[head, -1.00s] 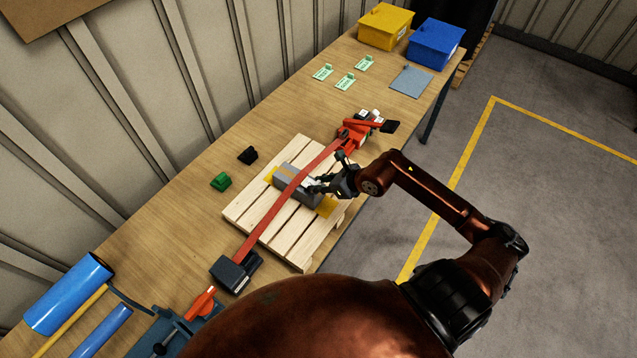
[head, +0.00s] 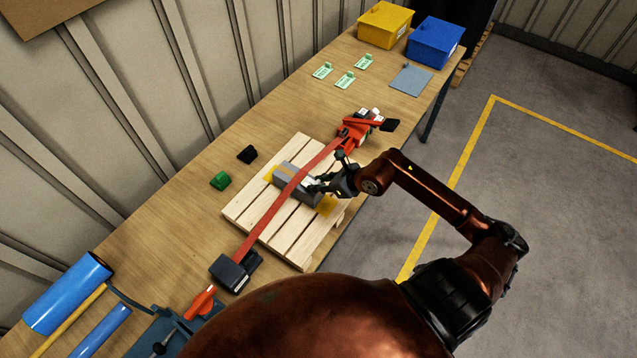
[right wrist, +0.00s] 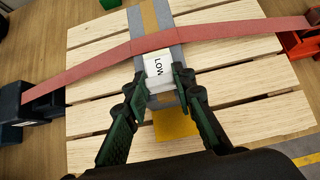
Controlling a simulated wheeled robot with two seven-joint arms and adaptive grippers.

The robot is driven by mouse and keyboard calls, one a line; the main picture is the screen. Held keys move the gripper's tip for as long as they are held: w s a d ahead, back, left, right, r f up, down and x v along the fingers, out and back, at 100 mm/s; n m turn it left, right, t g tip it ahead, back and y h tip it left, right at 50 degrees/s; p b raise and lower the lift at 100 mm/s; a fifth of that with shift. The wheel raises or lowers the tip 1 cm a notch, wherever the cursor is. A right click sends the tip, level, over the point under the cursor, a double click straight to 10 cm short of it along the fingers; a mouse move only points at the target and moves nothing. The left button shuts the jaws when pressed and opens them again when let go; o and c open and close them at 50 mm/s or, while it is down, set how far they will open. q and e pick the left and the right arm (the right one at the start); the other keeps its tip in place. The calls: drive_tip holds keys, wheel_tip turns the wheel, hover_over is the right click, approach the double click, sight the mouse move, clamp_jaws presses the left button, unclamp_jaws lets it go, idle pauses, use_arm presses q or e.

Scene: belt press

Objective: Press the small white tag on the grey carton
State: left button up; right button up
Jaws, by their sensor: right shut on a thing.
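The grey carton (head: 284,172) lies on a wooden pallet (head: 300,248), with a red strap (head: 268,217) running over it. The small white tag (right wrist: 157,68), reading "LOW", is on the carton beside the strap in the right wrist view. The carton also shows there around the tag (right wrist: 176,26). My right gripper (head: 316,186) is at the carton's near side, its fingers shut on the tag's two sides; they also show in the right wrist view (right wrist: 160,80). Most of the tag is hidden by the fingers in the head view. My left gripper is not in view.
A red ratchet (head: 355,132) holds the strap's far end; a dark block (head: 234,270) is at its near end. Green (head: 220,181) and black (head: 247,154) pieces lie left of the pallet. Yellow (head: 385,25) and blue (head: 435,42) bins stand at the far end.

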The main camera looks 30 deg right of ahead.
drive_tip(key=shift+s+f+b, duration=0.1)
drive_tip(key=shift+f+b, duration=0.25)
drive_tip(key=shift+f, duration=0.1)
idle(1.1)
drive_tip(key=o, duration=1)
drive_tip(key=shift+r, duration=0.1)
drive_tip(key=shift+d+r, duration=0.1)
drive_tip(key=shift+r, duration=0.05)
drive_tip(key=v, duration=1.1)
drive_tip(key=shift+s+d+r, duration=0.1)
drive_tip(key=shift+s+r, duration=0.15)
drive_tip(key=shift+s, duration=0.05)
